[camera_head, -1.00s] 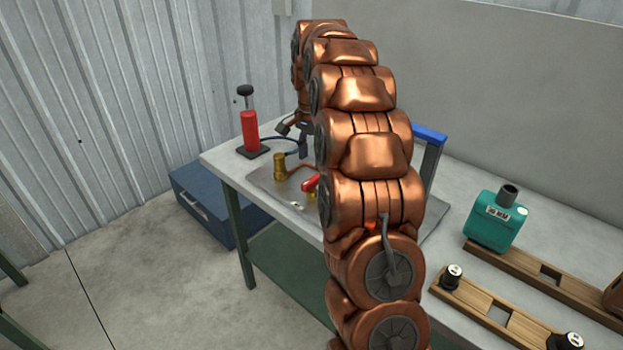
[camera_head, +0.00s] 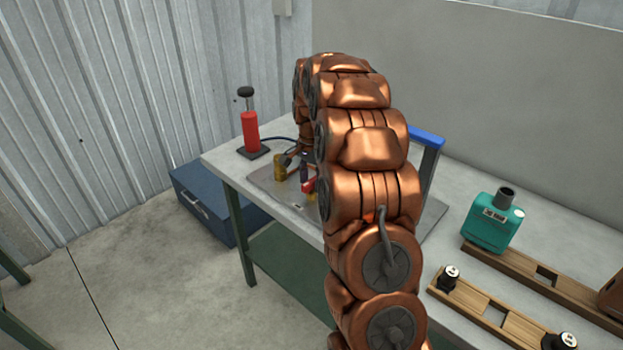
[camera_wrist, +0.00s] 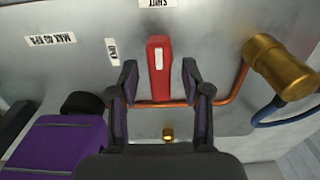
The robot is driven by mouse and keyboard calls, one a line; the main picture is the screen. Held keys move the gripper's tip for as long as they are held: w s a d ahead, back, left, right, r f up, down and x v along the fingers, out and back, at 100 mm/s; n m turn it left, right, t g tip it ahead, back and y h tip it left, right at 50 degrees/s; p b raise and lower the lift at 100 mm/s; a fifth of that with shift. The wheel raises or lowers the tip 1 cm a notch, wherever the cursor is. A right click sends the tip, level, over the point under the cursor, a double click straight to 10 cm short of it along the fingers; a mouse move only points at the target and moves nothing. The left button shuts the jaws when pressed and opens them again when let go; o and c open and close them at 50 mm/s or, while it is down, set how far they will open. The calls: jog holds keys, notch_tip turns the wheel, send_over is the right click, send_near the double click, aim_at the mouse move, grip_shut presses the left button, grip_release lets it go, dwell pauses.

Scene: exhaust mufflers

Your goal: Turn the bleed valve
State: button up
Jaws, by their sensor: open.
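The bleed valve has a red lever handle (camera_wrist: 159,67) with a pale stripe. In the wrist view it lies between the two fingers of my gripper (camera_wrist: 160,85), which stand apart on either side of it. I see no clear contact with the fingers. A copper pipe (camera_wrist: 228,95) runs behind the fingers to a brass fitting (camera_wrist: 282,66) at the right. In the head view the red handle (camera_head: 308,186) shows small beside my arm, and my arm hides much of the plate (camera_head: 268,183).
A red hand pump (camera_head: 250,131) stands at the bench's far left corner. A blue-topped frame (camera_head: 427,136) rises behind my arm. A teal canister (camera_head: 494,222) and wooden rails (camera_head: 492,308) are at the right. In the wrist view a purple block (camera_wrist: 58,140) sits at lower left.

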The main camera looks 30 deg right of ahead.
jog(key=shift+c, duration=0.3)
grip_shut()
jog(key=n+b, duration=0.2)
jog(key=n, duration=0.1)
jog(key=shift+f+n+b, duration=0.1)
jog(key=shift+n+b, duration=0.2)
jog(key=shift+b, duration=0.1)
jog(key=n+b, duration=0.2)
jog(key=n, duration=0.2)
jog(key=shift+n, duration=0.3)
jog(key=n, duration=0.4)
jog(key=shift+b, duration=0.4)
jog(key=n, duration=0.5)
jog(key=shift+r+n, duration=0.2)
jog(key=shift+n, duration=0.2)
